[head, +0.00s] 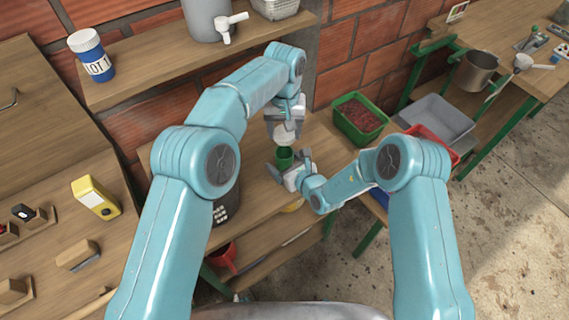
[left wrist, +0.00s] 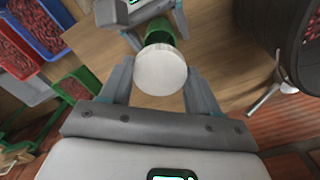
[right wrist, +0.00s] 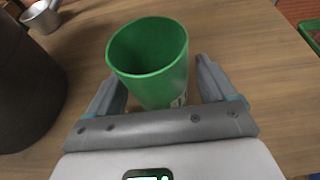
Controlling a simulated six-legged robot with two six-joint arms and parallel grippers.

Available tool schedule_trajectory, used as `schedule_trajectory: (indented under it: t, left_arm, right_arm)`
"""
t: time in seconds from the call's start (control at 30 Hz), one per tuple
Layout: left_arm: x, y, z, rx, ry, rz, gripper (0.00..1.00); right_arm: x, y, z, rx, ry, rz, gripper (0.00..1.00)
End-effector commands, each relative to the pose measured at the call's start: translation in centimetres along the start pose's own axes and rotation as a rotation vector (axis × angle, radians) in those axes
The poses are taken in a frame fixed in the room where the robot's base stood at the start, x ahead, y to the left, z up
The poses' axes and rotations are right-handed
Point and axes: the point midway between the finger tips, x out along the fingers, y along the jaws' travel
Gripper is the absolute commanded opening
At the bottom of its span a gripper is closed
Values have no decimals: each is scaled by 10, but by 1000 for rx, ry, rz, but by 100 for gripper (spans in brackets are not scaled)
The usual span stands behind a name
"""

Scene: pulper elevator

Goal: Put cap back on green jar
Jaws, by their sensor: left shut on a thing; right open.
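The green jar (head: 284,157) stands on the wooden bench with its mouth open and uncovered. It fills the middle of the right wrist view (right wrist: 148,65), where its inside looks empty. The round white cap (head: 285,136) is in my left gripper (head: 284,122), a little above the jar in the head view. The cap's flat face shows between the fingers in the left wrist view (left wrist: 160,70), hiding part of the jar (left wrist: 161,30). My right gripper (right wrist: 165,88) is open, with one finger on each side of the jar's lower part.
A green crate of red cherries (head: 361,117) stands right of the jar. A grey crate (head: 437,117) and a red crate (head: 431,142) are further right. A small metal cup (right wrist: 42,16) and a dark rounded body (right wrist: 25,85) are left in the right wrist view.

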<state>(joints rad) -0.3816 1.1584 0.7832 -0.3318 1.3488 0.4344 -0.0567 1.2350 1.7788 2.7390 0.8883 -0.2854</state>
Motion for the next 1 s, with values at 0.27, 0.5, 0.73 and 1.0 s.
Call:
schedule_trajectory:
  t: [0.27, 0.5, 0.73, 1.0]
  left_arm:
    - [0, 0, 0, 0, 0, 0, 34]
    - [19, -1, 1, 0, -4, -2, 34]
    - [48, 0, 0, 0, -2, -1, 34]
    - [50, 0, 0, 0, 0, 0, 34]
  right_arm:
    - [0, 0, 0, 0, 0, 0, 16]
    - [0, 0, 0, 0, 0, 0, 4]
    - [0, 0, 0, 0, 0, 0, 4]
    - [0, 0, 0, 0, 0, 0, 4]
